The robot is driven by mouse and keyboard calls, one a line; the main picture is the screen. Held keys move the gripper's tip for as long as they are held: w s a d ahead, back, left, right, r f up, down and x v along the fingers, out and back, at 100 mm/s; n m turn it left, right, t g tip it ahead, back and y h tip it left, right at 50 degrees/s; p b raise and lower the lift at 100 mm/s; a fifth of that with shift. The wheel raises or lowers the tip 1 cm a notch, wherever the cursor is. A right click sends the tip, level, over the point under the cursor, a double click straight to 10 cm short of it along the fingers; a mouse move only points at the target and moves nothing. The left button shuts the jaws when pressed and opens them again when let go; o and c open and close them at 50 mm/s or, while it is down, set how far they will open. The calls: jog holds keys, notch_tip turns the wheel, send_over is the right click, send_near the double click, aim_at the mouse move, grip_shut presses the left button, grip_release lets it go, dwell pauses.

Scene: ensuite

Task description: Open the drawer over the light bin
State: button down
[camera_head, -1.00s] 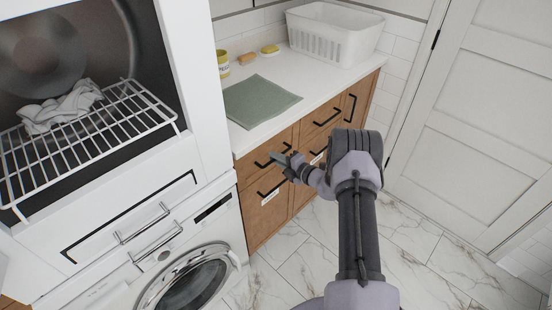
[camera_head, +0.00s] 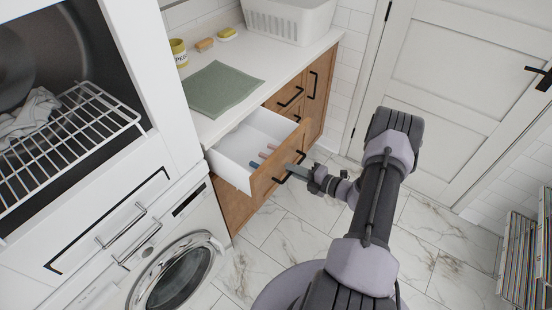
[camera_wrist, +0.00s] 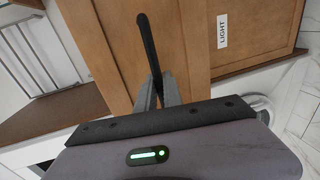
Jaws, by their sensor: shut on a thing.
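The top-left drawer of the wooden cabinet stands pulled well out; its white interior (camera_head: 240,150) shows with a few small items (camera_head: 265,156) lying inside. Its wooden front (camera_head: 268,178) carries a black bar handle (camera_head: 301,156). My gripper (camera_head: 293,170) is shut on this handle, which also shows in the wrist view (camera_wrist: 147,42) running into the jaws (camera_wrist: 156,92). The wrist view shows a white LIGHT label (camera_wrist: 223,31) on a wooden front, the light bin's. In the head view the drawer hides most of that bin.
The white counter (camera_head: 205,125) holds a green mat (camera_head: 222,88), a yellow tub (camera_head: 179,53) and a white basket (camera_head: 290,20). A washing machine (camera_head: 180,275) stands at the left. A crate of records (camera_head: 525,260) is at the right.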

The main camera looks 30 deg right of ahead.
jog(key=f+v, duration=0.1)
jog(key=v, duration=0.5)
jog(key=shift+s, duration=0.35)
jog(key=shift+d+f, duration=0.1)
jog(key=shift+f, duration=0.05)
jog(key=c, duration=1.5)
grip_release()
jog(key=p+v, duration=0.3)
jog(key=v, duration=1.4)
jog(key=shift+s+p, duration=0.2)
jog(key=shift+p, duration=0.15)
